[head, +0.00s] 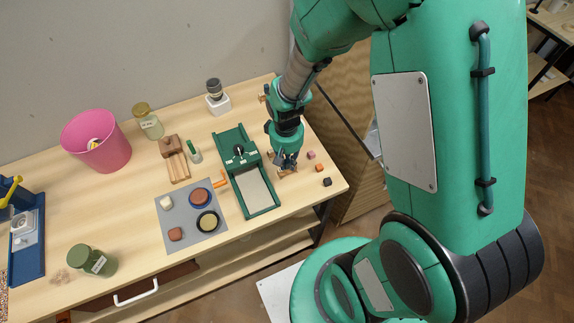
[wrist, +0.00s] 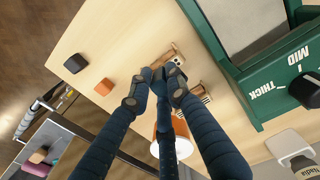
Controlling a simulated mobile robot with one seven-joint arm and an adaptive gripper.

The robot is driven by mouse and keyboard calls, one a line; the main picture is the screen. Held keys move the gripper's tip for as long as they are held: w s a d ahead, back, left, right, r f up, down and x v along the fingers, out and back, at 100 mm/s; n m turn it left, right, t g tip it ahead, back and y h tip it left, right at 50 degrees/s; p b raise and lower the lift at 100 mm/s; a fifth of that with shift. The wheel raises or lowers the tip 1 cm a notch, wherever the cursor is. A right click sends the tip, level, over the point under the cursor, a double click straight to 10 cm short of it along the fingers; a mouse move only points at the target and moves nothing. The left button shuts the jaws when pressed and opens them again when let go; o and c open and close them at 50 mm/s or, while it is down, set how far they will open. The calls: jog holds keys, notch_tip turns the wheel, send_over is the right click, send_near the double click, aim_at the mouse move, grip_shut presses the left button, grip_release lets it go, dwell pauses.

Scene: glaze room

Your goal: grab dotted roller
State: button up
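My gripper (head: 285,162) points down at the right part of the table, just right of the green slab machine. In the wrist view its dark fingers (wrist: 165,78) converge close together over a small wooden piece (wrist: 172,53). More wood (wrist: 203,92) shows beside the right finger. An orange and white round thing (wrist: 181,128) shows partly between the fingers. The fingers cover much of these, so I cannot tell which is the dotted roller, or whether the fingertips touch or hold anything.
The green slab machine (head: 247,190) stands close left of my gripper. An orange block (head: 319,167), a pink block (head: 311,155) and a dark block (head: 327,182) lie to the right, near the table edge. A grey mat (head: 168,210) and a pink bucket (head: 93,148) are further left.

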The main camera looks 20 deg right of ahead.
grip_shut()
jog(key=shift+r, duration=0.45)
notch_tip(320, 180, up, 3)
jog(key=shift+p, duration=0.45)
jog(key=s+r+p, duration=0.1)
jog(key=s, duration=1.5)
jog(key=shift+a, duration=0.4)
